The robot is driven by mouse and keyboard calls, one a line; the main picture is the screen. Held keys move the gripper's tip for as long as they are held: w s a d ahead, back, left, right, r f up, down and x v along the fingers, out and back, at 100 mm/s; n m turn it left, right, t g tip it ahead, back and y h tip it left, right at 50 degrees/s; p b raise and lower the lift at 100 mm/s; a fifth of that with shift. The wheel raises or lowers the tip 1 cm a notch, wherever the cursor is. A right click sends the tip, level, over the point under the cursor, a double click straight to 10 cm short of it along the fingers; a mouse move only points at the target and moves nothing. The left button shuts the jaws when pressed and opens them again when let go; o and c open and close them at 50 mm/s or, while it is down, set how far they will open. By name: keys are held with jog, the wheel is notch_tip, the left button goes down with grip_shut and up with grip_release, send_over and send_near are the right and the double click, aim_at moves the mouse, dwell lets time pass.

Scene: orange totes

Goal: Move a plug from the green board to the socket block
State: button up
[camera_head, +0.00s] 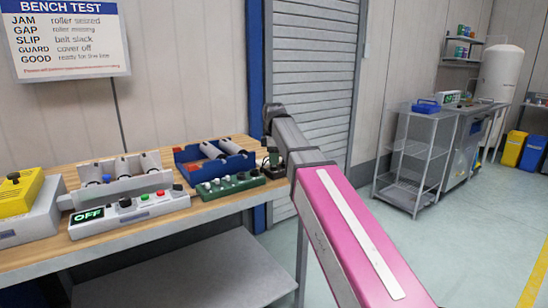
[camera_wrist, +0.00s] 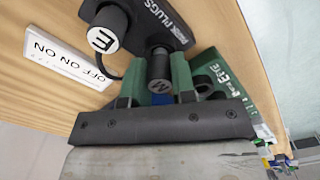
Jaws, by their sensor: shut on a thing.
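I cannot tell whether the held plug is still seated. In the head view the green board (camera_head: 230,187) lies at the bench's front edge, and my gripper is at its right end, largely hidden.
A blue tray (camera_head: 215,158) with rollers is behind the green board. A control box (camera_head: 130,211) reading OFF and a yellow box (camera_head: 20,197) stand to the left. Open floor is at right.

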jog(key=shift+f, duration=0.35)
dwell(0.6)
jog(key=o, duration=1)
notch_tip(320, 180, up, 11)
jog(key=shift+f, duration=0.1)
jog(key=shift+s, duration=0.1)
